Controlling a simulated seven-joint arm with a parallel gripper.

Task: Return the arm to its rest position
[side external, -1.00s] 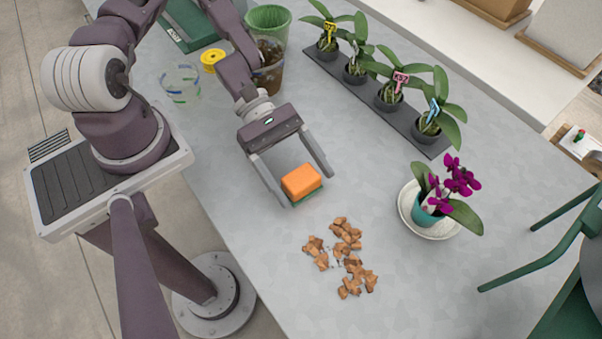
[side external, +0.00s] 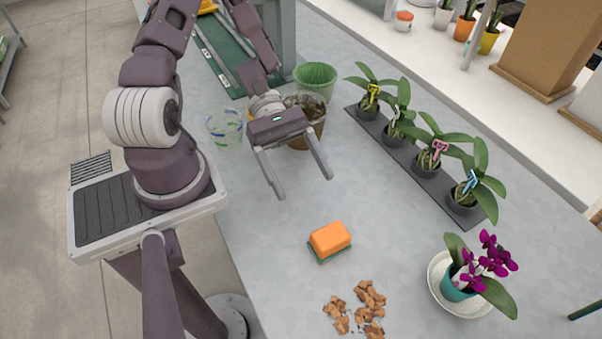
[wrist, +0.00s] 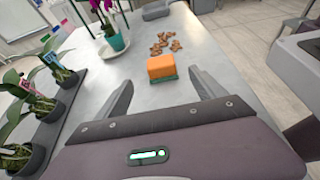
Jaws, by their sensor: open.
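My gripper (side external: 305,183) is open and empty above the grey table, with its two fingers spread apart. In the wrist view my gripper (wrist: 160,97) shows its fingers on both sides of the lower middle. The orange and green sponge (side external: 330,238) lies on the table, apart from the fingers, below and right of them in the side view. It also shows in the wrist view (wrist: 161,67), beyond the fingertips.
Brown chips (side external: 357,307) lie near the sponge. A potted purple orchid (side external: 460,287) stands on a white saucer (side external: 437,268). Several orchids stand on a dark tray (side external: 410,162). A green pot (side external: 315,76), a brown pot (side external: 311,128) and a clear bowl (side external: 226,129) are near my arm.

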